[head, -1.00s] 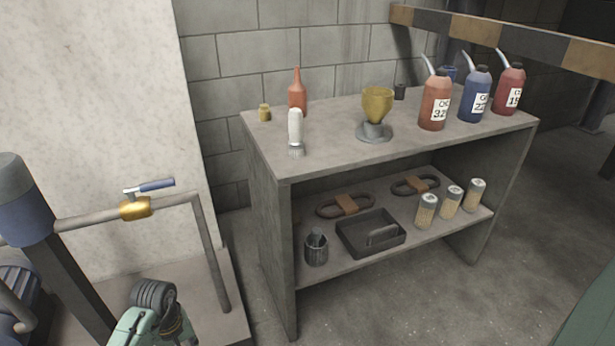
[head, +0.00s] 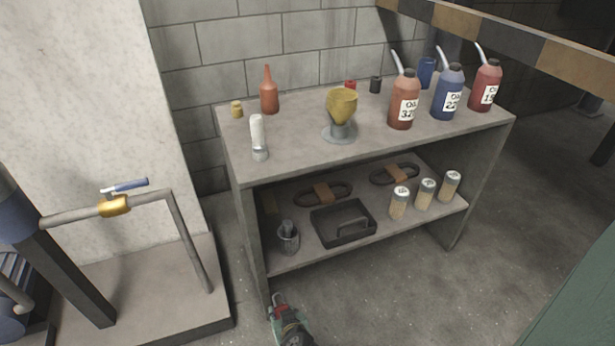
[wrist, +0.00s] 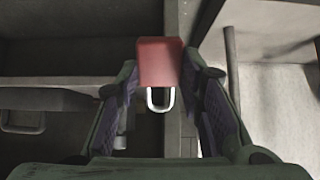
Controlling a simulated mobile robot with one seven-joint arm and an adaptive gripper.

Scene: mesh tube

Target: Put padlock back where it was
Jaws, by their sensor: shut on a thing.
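The padlock has a red body (wrist: 158,60) and a pale U-shaped shackle (wrist: 160,99). In the wrist view it sits between the fingertips of my gripper (wrist: 161,72), which is shut on it. The shackle faces back toward the wrist. In the head view my gripper (head: 278,307) is at the bottom edge, low in front of the shelf unit's left side panel; the padlock cannot be made out clearly there. The grey shelf unit (head: 300,152) has a top and a lower shelf (head: 290,262).
Below are a dark tray (head: 343,238), a metal cup (head: 288,238) and several jars (head: 399,203). A pipe with a valve (head: 114,206) stands left.

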